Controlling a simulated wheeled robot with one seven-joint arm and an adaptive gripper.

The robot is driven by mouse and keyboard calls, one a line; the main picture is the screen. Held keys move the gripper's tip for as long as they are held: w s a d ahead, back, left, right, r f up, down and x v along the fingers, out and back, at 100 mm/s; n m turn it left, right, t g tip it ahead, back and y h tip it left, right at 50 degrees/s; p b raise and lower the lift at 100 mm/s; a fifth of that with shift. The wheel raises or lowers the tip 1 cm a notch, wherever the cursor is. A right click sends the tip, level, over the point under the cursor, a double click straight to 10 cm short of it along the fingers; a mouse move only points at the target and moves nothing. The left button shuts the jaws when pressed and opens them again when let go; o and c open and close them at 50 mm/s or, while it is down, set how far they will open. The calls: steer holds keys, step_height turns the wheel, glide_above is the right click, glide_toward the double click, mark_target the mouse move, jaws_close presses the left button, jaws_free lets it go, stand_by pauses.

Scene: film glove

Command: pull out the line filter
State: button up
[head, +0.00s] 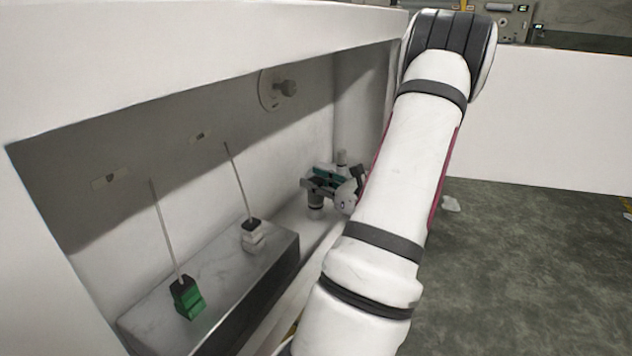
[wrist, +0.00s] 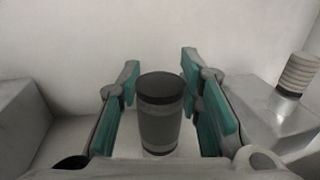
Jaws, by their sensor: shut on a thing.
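The line filter, as I take it, is a dark grey upright cylinder with a black top band (wrist: 160,115). It stands between my gripper's (wrist: 161,100) teal-padded fingers in the wrist view, and my gripper is shut on it. In the head view my gripper (head: 322,187) reaches into the recess at its far end, with the dark cylinder (head: 315,200) low between the fingers. The cylinder's foot looks close to the pale ledge; I cannot tell whether it still sits in a seat.
A ribbed pale cap (wrist: 297,74) on a grey block stands right of my gripper. A grey block (head: 225,280) carries a green connector (head: 187,298) and a white one (head: 252,238), each with a thin rod. The recess's upper edge overhangs.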

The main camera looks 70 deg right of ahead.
steer(key=shift+r+p, duration=0.5)
steer(key=shift+r, duration=0.05)
stand_by(0.4)
steer(key=shift+r+p, duration=1.65)
steer(key=shift+r, duration=0.35)
steer(key=shift+r+p, duration=1.25)
steer(key=shift+r, duration=0.3)
steer(key=shift+s+f, duration=0.1)
